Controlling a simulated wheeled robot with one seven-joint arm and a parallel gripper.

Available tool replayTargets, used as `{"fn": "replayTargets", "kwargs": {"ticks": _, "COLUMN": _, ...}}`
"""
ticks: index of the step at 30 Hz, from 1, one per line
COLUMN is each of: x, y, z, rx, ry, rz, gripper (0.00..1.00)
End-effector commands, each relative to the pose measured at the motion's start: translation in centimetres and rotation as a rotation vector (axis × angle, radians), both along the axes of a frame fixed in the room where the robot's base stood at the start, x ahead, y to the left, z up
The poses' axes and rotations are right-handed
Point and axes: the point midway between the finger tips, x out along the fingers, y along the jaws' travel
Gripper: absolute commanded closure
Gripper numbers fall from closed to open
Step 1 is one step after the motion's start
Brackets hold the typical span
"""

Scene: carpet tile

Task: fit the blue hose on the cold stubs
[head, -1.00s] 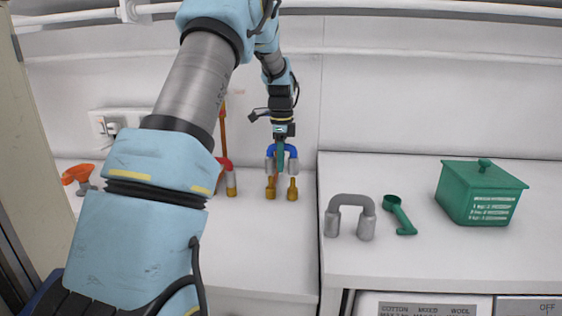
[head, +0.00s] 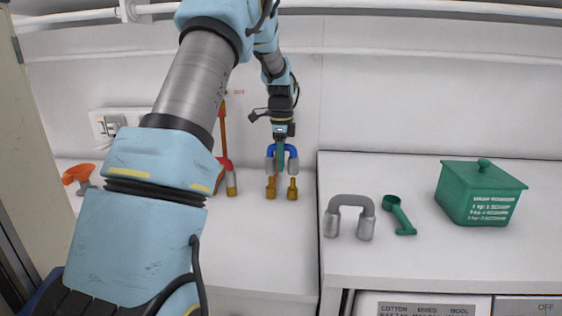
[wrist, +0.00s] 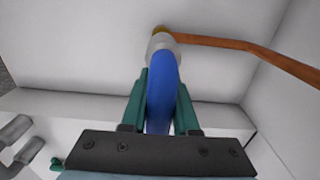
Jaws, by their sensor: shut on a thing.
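The blue hose (head: 291,150) is a short bend with a grey collar at each end. My gripper (head: 280,158) has green fingers and is shut on its middle, collars pointing down. The two brass cold stubs (head: 292,189) stand upright on the left counter, just below the collars. In the wrist view the blue hose (wrist: 162,92) lies between the fingers (wrist: 162,105). One grey collar (wrist: 160,44) lines up with a brass stub (wrist: 160,29) there. I cannot tell whether they touch. The other collar is hidden in that view.
A red hose (head: 224,166) with a brass stub (head: 231,188) and a copper pipe (head: 223,128) stands close on the left. An orange spray head (head: 78,174) is farther left. The higher right counter holds a grey hose (head: 352,201), a green scoop (head: 398,214) and a green box (head: 481,195).

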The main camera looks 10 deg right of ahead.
Motion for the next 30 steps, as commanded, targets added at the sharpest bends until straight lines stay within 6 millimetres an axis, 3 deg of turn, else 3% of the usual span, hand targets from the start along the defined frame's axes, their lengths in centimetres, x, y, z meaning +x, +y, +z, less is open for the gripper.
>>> {"fn": "replayTargets", "kwargs": {"ticks": 30, "x": 0.0, "y": 0.0, "z": -1.3, "rx": 0.000, "ry": 0.000, "rz": 0.000, "gripper": 1.00}}
